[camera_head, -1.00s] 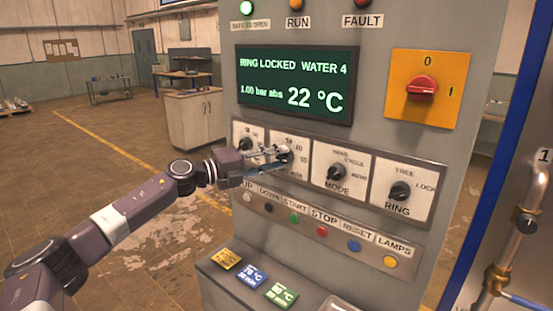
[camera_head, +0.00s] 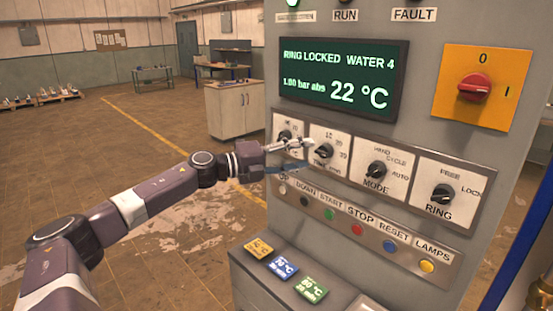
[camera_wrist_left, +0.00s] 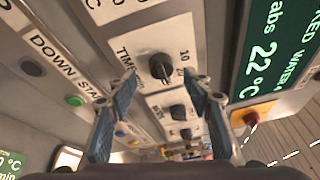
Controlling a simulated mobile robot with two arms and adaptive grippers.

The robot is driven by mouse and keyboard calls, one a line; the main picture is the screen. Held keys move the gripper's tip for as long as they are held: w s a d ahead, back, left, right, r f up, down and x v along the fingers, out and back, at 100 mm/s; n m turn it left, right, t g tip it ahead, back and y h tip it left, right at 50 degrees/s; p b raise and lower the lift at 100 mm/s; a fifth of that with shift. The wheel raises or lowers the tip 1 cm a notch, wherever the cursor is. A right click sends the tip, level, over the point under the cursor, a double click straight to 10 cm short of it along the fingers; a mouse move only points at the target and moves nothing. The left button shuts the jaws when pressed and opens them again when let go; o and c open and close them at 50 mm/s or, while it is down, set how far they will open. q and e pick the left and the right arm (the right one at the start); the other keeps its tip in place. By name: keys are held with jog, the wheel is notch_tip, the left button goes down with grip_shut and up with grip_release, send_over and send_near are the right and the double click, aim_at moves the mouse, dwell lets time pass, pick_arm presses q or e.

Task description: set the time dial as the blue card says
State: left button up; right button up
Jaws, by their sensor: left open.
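The time dial (camera_head: 325,150) is a black knob on a white plate, second from the left in the row on the panel. It also shows in the left wrist view (camera_wrist_left: 161,67), beyond and between my fingertips; a light pointer mark shows, but its exact setting is hard to read. My left gripper (camera_head: 306,152) is just left of the dial, open and empty, with its blue-grey fingers (camera_wrist_left: 160,92) spread and apparently clear of the knob. The blue card (camera_head: 283,267) lies on the ledge below; its text seems to read 70 °C and 20 min, blurred. My right gripper is out of view.
The mode knob (camera_head: 376,170) and ring knob (camera_head: 442,194) stand right of the dial, another knob (camera_head: 285,136) left. Several push buttons run below. A yellow card (camera_head: 258,248) and a green card (camera_head: 311,289) flank the blue one. Floor left of the cabinet is open.

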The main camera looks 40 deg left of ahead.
pick_arm(q)
jog(key=v, duration=0.7)
jog(key=shift+s, duration=0.2)
dwell(0.5)
jog(key=shift+a, duration=0.15)
dwell(0.5)
